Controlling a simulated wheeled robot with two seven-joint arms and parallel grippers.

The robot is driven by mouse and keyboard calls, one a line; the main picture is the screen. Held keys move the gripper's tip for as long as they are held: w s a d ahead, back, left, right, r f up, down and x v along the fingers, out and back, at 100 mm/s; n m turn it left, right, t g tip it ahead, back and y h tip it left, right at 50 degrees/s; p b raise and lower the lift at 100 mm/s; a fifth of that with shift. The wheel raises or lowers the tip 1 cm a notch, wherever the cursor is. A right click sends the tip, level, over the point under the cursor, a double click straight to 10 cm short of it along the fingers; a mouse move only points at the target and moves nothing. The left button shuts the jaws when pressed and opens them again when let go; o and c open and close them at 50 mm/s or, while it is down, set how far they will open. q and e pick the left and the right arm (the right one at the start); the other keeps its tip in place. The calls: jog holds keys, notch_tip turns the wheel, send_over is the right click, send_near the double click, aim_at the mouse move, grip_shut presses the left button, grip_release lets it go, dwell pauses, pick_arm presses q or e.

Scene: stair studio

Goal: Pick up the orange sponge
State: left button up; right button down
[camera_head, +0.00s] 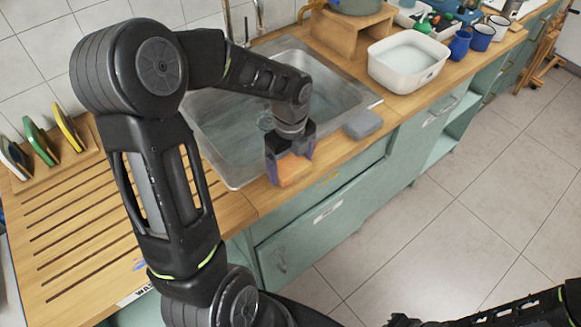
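The orange sponge (293,170) is at the front strip of the wooden counter, just in front of the sink. My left gripper (291,164) points down over it, with a dark finger on each side. No gap shows between the fingers and the sponge, so the gripper looks shut on it. The sponge's top is partly hidden by the gripper. I cannot tell whether its underside touches the counter. My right arm shows at the bottom right corner; its gripper (403,320) is small, dark and partly cut off, far from the sponge.
A grey sponge-like block (363,124) lies close to the right. The metal sink (222,115) is behind. A white basin (407,62), blue mugs (460,44) and a wooden stand (352,32) are farther right. A ribbed drainboard (75,235) and upright colored boards (68,127) are left.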

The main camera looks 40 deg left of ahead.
aim_at(291, 164)
pick_arm(q)
jog(key=c, duration=0.7)
notch_tip(291, 164, up, 10)
jog(key=shift+r+b, duration=0.1)
jog(key=shift+b, duration=0.45)
jog(key=o, duration=0.7)
jog(key=c, duration=0.6)
